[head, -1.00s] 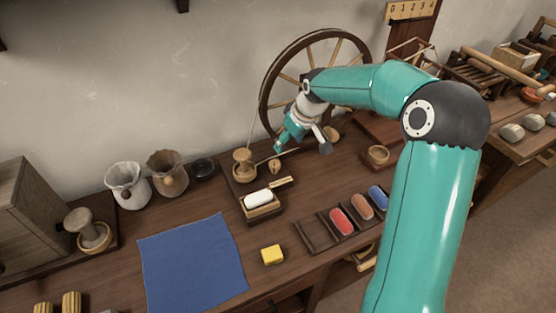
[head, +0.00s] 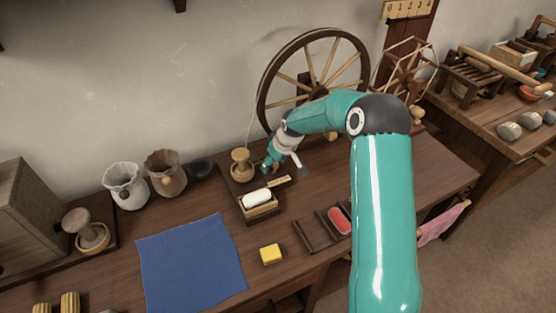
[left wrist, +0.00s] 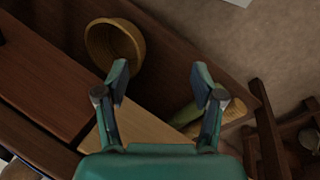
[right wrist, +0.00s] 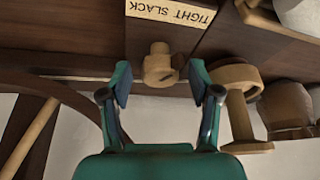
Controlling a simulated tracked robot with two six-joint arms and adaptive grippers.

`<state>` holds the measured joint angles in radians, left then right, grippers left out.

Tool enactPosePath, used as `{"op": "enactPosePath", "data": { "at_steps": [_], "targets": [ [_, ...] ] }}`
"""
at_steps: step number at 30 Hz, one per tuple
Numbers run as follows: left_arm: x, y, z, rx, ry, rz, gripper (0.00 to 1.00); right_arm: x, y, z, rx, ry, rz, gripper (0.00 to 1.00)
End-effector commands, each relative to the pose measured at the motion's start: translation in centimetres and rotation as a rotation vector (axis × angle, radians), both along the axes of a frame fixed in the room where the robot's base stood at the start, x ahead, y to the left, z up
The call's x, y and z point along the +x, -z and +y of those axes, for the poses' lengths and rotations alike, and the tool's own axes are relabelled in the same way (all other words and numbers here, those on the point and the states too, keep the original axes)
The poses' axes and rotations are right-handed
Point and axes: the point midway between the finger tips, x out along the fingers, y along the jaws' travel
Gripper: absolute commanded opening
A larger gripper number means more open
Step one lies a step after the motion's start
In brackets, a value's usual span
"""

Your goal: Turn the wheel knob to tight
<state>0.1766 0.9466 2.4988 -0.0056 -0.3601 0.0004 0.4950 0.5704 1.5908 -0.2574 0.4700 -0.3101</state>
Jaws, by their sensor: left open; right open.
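The small wooden wheel knob (right wrist: 160,66) shows in the right wrist view, in line with the gap between my right fingertips. A pale label (right wrist: 172,11) reading TIGHT and SLACK lies beside it; the label also shows in the head view (head: 278,182). My right gripper (right wrist: 160,85) is open; I cannot tell how far the fingers are from the knob. In the head view my right gripper (head: 271,164) hides the knob. The large spoked wheel (head: 266,107) stands behind my arm. My left gripper (left wrist: 160,84) is open and empty, seen only in its wrist view.
A wooden cup-topped post (head: 241,165) stands just left of my right gripper. A tray with a white roll (head: 257,196), a yellow block (head: 271,254) and a blue cloth (head: 192,263) lie in front. A wooden bowl (left wrist: 114,45) is near my left gripper.

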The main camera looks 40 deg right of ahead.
Motion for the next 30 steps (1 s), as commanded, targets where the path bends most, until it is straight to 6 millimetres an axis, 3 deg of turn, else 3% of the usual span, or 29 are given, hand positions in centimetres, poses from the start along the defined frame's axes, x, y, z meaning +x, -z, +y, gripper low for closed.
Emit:
{"op": "enactPosePath", "data": {
  "at_steps": [4, 14, 30],
  "targets": [
    [0.00, 0.00, 0.00, 0.000, 0.000, 0.000, 0.68, -0.03, -0.02, -0.04, 0.000, 0.000, 0.000, 0.59],
    [0.00, 0.00, 0.00, 0.000, 0.000, 0.000, 0.68, -0.09, -0.04, -0.09, 0.000, 0.001, 0.000, 0.04],
    [0.00, 0.00, 0.00, 0.000, 0.000, 0.000, 0.68, -0.16, -0.05, -0.17, 0.000, 0.003, 0.001, 0.04]
  ]
}}
